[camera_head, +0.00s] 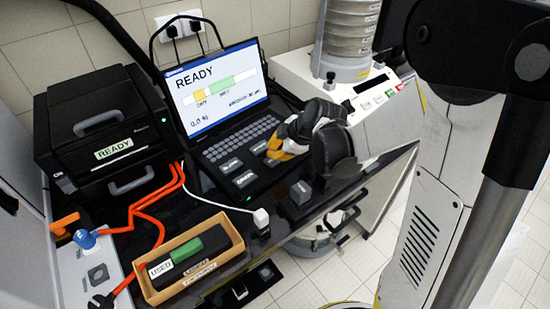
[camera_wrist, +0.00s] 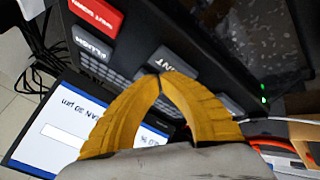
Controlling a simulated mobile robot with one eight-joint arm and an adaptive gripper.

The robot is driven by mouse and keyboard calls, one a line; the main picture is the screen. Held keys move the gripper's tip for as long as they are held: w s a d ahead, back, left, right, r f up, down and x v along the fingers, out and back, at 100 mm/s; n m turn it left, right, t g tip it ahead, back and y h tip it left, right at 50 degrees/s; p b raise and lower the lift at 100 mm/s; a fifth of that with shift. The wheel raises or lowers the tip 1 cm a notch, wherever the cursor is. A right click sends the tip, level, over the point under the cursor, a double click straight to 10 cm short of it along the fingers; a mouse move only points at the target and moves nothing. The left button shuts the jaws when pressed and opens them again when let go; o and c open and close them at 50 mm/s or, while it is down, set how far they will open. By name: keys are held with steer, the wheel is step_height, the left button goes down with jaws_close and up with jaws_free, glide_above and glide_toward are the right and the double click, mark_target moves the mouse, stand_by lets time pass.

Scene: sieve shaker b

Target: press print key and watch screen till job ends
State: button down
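The screen (camera_head: 212,85) stands upright behind the keyboard and reads READY, with a yellow and green bar. Part of it also shows at lower left in the wrist view (camera_wrist: 50,140). My gripper (camera_head: 272,152) is over the right side of the key panel. In the wrist view its yellow fingertips (camera_wrist: 160,77) meet with nothing between them. Just beyond them is a dark key (camera_wrist: 172,63) whose visible letters end in "NT"; the rest is covered by the fingers. I cannot tell whether the tips touch it.
A black printer (camera_head: 105,125) labelled READY stands at left. A sieve shaker (camera_head: 345,45) stands behind right.

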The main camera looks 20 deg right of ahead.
steer(key=shift+f+b, duration=0.35)
steer(key=shift+f, duration=0.05)
steer(key=shift+r, duration=0.1)
stand_by(0.5)
steer(key=shift+r+p, duration=0.7)
steer(key=shift+r, duration=0.1)
steer(key=shift+r+p, duration=1.95)
steer(key=shift+r, duration=0.55)
